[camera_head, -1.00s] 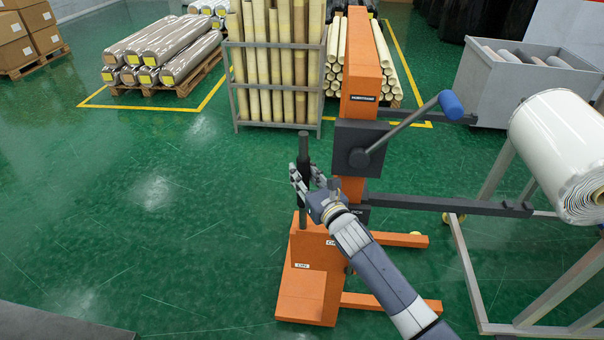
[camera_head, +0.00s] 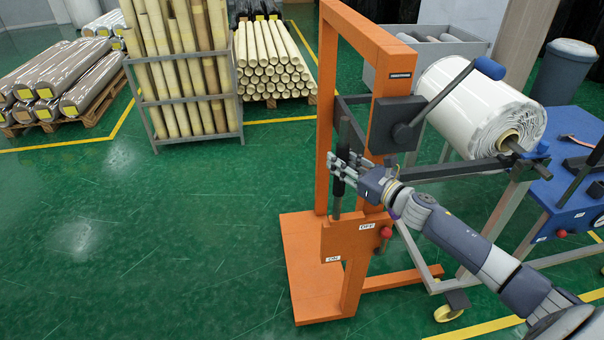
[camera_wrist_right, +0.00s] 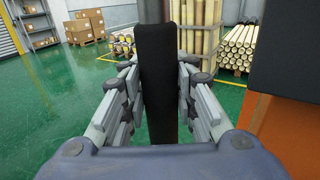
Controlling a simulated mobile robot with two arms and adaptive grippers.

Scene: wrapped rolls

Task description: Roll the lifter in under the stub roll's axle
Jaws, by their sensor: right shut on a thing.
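The orange lifter (camera_head: 395,62) stands upright in the middle of the head view, with a crank with a blue knob. My right gripper (camera_head: 342,165) is shut around the black grip of its upright handle. The grip also shows between the fingers in the right wrist view (camera_wrist_right: 157,80). The white stub roll (camera_head: 470,98) is to the right of the mast, on a grey stand. Its axle (camera_head: 515,145) sticks out of the core at the near end. The lifter's near dark arm (camera_head: 450,169) reaches right, ending close below the axle; whether they touch is unclear. My left gripper is out of view.
The grey stand (camera_head: 507,215) has a yellow caster (camera_head: 448,313) beside the lifter's leg. A blue machine table (camera_head: 575,195) stands at right. A rack of upright tubes (camera_head: 185,75) is behind at left. Green floor left of the lifter is clear.

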